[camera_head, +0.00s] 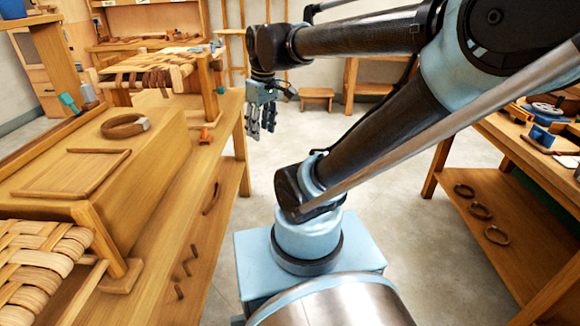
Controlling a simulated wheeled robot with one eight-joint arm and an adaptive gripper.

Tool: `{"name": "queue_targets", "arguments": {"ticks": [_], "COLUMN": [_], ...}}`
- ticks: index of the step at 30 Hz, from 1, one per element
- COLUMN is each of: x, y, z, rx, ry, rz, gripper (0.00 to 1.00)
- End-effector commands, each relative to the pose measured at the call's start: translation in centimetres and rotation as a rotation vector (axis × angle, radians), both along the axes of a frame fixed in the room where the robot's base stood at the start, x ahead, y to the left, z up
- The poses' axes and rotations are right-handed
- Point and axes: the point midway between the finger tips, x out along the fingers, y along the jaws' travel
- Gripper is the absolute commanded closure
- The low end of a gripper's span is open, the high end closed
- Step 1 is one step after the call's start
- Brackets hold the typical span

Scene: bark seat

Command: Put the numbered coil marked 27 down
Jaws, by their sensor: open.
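A brown coil (122,126) with a pale tag on its right side lies flat on the wooden bench top (160,150) at the left. The tag is too small for me to read a number. My gripper (262,122) hangs with its fingers pointing down, to the right of the bench and clear of the coil. It is open, and I see nothing between its fingers.
A raised rectangular wooden outline (82,172) lies in front of the coil. Woven seats stand at the front left (35,265) and behind the bench (145,70). Several dark coils rest on the right table's lower shelf (500,200). Open floor (350,145) lies between.

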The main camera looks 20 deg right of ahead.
Motion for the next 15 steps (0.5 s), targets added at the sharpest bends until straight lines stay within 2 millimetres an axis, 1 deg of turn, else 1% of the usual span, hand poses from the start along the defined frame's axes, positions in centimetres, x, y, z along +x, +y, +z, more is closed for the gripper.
{"name": "queue_targets", "arguments": {"ticks": [1, 3, 6, 9, 12, 15], "x": [-1.2, -2.6, -4.4, -5.8, -6.7, -7.2], "y": [-1.4, -3.0, -4.8, -6.0, -6.9, -7.3], "z": [-1.7, -3.7, -6.5, -8.7, -10.1, -10.8], "rx": [0.004, 0.01, 0.019, 0.026, 0.031, 0.033], "ry": [-0.004, -0.009, -0.018, -0.027, -0.033, -0.034], "rz": [-0.09, -0.216, -0.376, -0.501, -0.581, -0.622], "gripper": [0.57, 0.57, 0.57, 0.57, 0.57, 0.57]}}
